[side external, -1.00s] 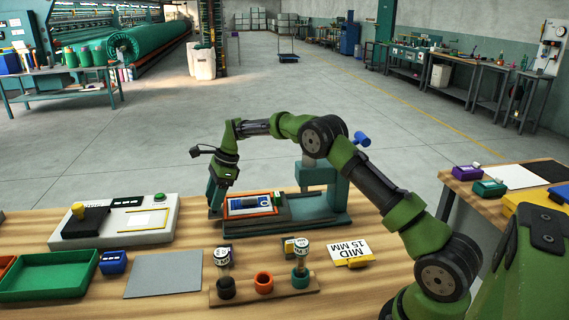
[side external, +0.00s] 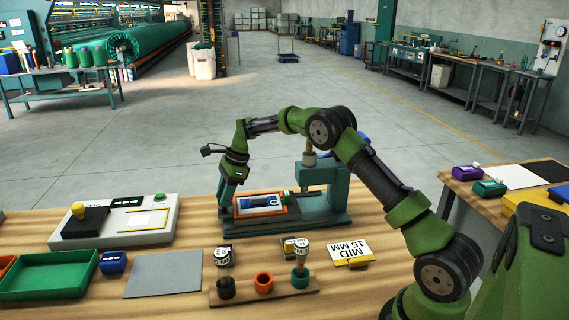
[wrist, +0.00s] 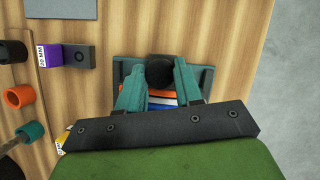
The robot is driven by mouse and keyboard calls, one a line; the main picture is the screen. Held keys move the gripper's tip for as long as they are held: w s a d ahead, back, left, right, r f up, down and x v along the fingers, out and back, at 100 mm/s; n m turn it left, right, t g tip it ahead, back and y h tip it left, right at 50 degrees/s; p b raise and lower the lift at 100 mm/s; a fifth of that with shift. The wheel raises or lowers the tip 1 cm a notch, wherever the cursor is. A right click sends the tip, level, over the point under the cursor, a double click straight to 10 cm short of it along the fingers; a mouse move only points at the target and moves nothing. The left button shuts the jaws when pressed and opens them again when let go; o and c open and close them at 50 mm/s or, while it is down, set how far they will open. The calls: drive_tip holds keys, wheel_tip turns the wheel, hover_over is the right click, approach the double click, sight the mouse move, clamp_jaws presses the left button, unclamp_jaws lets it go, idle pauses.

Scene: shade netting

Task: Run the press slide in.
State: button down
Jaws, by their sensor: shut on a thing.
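The teal press (side external: 335,188) stands on the wooden bench, with its upright column at the right. Its slide (side external: 261,212) has an orange-edged tray holding a dark blue and white piece, and lies left of the column, near it. My gripper (side external: 225,203) is at the slide's left end. In the wrist view, my gripper (wrist: 158,80) is shut on the knob. The fingers and wrist hide part of the slide.
A rack with black, orange and teal rings (side external: 264,293) stands in front of the press. A MID 15 MM card (side external: 346,250) lies at its right. A grey plate (side external: 165,274), a green tray (side external: 45,275) and a pale panel fixture (side external: 120,228) are at the left.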

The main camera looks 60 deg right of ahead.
sight(255, 198)
drive_tip(key=s+d, duration=0.7)
drive_tip(key=c, duration=0.8)
unclamp_jaws()
drive_tip(key=shift+o, duration=0.3)
drive_tip(key=shift+w, duration=0.1)
drive_tip(key=shift+d+r, duration=0.1)
drive_tip(key=shift+r, duration=0.35)
drive_tip(key=v, duration=1.6)
drive_tip(key=shift+r, duration=0.1)
